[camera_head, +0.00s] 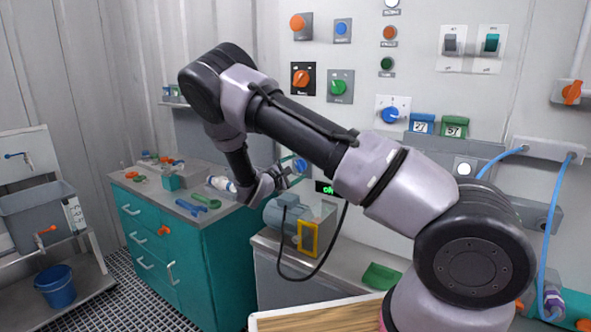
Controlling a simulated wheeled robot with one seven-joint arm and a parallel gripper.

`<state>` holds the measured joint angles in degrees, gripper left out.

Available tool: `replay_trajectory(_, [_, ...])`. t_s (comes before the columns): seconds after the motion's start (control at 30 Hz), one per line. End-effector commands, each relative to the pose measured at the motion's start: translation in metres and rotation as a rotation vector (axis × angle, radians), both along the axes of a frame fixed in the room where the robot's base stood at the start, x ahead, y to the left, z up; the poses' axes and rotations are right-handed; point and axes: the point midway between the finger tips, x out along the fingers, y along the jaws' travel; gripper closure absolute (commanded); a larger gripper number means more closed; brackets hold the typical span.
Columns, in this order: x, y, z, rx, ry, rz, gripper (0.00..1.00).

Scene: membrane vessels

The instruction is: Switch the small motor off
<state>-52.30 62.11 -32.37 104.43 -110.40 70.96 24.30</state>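A small grey-blue motor (283,212) sits on the grey bench below my gripper, with a yellow-framed part (308,238) at its front right. A small black display (325,188) with green characters is on the wall behind it, partly hidden by my arm. My gripper (287,175) hangs above and behind the motor's left end, close to a blue round part (300,165) on the wall. I cannot tell whether it touches anything. Its fingers are small and dark, so their opening is unclear. Which control belongs to the motor is not readable.
A teal cabinet (235,265) with tools on top stands left. A green tray (381,277) lies right of the motor.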

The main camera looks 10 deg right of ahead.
Motion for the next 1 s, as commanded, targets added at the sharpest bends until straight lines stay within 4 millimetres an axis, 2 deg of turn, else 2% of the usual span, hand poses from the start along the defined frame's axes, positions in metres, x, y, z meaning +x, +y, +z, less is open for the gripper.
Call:
replay_trajectory(0.27, [-0.003,0.004,0.001,0.001,-0.002,0.001,0.12])
replay_trajectory(0.37, [-0.011,0.013,0.000,0.001,-0.001,0.002,0.12])
replay_trajectory(0.7, [-0.059,0.060,0.000,0.000,0.000,0.003,0.12])
replay_trajectory(1.0, [-0.076,0.076,0.000,0.001,-0.001,0.000,0.12])
